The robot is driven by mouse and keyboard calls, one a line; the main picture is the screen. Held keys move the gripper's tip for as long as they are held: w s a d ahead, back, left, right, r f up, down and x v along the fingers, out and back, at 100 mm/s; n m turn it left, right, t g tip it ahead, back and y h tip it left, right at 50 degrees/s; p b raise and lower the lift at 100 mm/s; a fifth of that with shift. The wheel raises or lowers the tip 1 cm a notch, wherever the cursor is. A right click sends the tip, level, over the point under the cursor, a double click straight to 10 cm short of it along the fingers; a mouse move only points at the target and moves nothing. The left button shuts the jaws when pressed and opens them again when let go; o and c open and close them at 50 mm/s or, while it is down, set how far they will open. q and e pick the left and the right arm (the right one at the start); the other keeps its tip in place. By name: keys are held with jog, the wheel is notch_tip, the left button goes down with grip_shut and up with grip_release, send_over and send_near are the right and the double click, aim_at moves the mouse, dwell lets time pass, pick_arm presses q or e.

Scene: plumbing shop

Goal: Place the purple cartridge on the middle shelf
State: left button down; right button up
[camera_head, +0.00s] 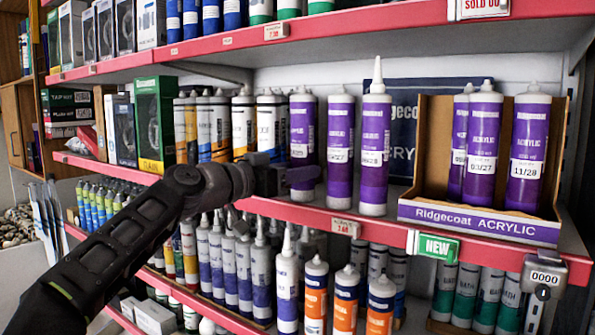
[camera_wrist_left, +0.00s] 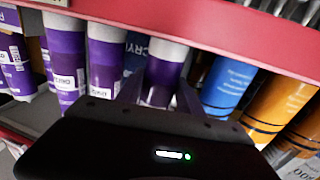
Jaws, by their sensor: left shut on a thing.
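My left gripper (camera_head: 303,177) is shut around the lower part of a purple cartridge (camera_head: 303,125) on the middle shelf (camera_head: 335,216). The cartridge looks upright, with its base at or very near the shelf surface; whether it touches is hard to tell. In the left wrist view this purple cartridge (camera_wrist_left: 162,78) sits between the two fingers (camera_wrist_left: 158,97), its lower part hidden by the gripper body. Two more purple cartridges (camera_head: 340,145) (camera_head: 375,150) stand just right of it, apart from the gripper. My right gripper is not in view.
A cardboard display box (camera_head: 478,226) with several purple cartridges stands at the right of the middle shelf. Yellow-black, white and blue tubes (camera_head: 243,125) crowd the left side. The upper shelf (camera_head: 385,22) overhangs. Orange-labelled tubes (camera_head: 316,300) stand on the shelf below.

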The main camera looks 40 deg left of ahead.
pick_arm(q)
jog(key=shift+d+r, duration=0.1)
jog(key=shift+r, duration=0.05)
jog(key=c, duration=0.7)
grip_release()
jog(key=shift+f, duration=0.25)
jog(key=shift+c, duration=0.2)
jog(key=shift+r, duration=0.2)
jog(key=shift+s+f+b, duration=0.2)
jog(key=shift+s+b, duration=0.3)
jog(key=shift+s, duration=0.05)
jog(key=s+a+b, duration=0.2)
jog(key=s+b, duration=0.2)
jog(key=s, duration=0.6)
jog(key=shift+s+r, duration=0.2)
jog(key=shift+s, duration=0.2)
